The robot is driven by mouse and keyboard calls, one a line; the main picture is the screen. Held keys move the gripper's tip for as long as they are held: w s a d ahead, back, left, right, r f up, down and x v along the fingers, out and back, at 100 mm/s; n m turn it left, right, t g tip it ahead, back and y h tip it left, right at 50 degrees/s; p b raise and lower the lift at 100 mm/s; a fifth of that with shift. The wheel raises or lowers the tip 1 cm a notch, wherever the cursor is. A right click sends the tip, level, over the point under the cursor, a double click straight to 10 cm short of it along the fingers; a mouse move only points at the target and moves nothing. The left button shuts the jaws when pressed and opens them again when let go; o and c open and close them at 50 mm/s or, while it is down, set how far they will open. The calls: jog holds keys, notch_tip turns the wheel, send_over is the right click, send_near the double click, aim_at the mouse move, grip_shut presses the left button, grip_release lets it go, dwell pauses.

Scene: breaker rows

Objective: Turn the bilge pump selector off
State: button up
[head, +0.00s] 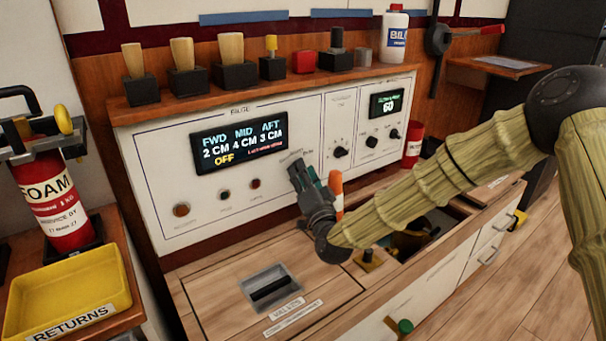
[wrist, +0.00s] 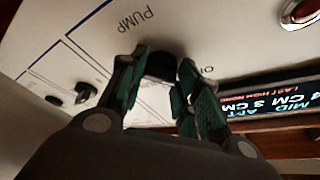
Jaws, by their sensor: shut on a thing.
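The bilge panel (head: 222,207) is white, with a lit display (head: 238,141) reading FWD 2 CM, MID 4 CM, AFT 3 CM and OFF in yellow. My gripper (head: 305,172) is at the panel, right of the display. In the wrist view its green-padded fingers (wrist: 162,72) are closed around the dark selector knob (wrist: 160,66). The word PUMP shows near the knob, and a label starting with O is partly hidden by a finger. The fingers hide most of the knob, so I cannot tell its pointing direction. In the head view it is hidden behind my gripper.
Small knobs (head: 340,152) and a second display (head: 384,104) are right of my gripper. Several wooden-handled items (head: 182,62) stand on the shelf above. Below are a wooden counter with a slotted plate (head: 270,288) and an open bay. A yellow tray (head: 70,290) is at left.

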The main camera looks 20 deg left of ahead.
jog(key=o, duration=1)
jog(key=shift+s+d, duration=0.1)
jog(key=v, duration=1.2)
